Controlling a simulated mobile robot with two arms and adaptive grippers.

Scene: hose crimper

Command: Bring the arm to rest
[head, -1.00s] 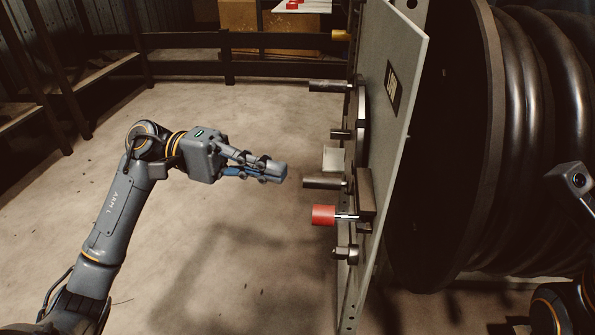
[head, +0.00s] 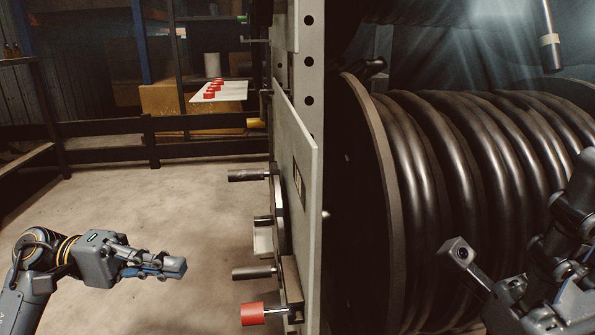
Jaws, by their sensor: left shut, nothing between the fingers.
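My left arm comes in at the lower left, and its gripper (head: 180,267) points right toward the panel. Its fingers are together with nothing between them. A clear gap lies between the fingertips and the dark cylindrical handles (head: 253,273) on the panel's left side. A red cylinder (head: 252,314) on a metal rod sits just below the lower handle. Part of my right arm shows at the right edge, in front of the hose reel; its gripper (head: 460,253) is only partly shown and its opening is unclear.
The upright grey panel (head: 290,130) stands between my arms. A large reel of black hose (head: 460,150) fills the right. A white shelf (head: 232,92) with several red pieces is at the back. Open floor (head: 120,205) lies beyond the left gripper.

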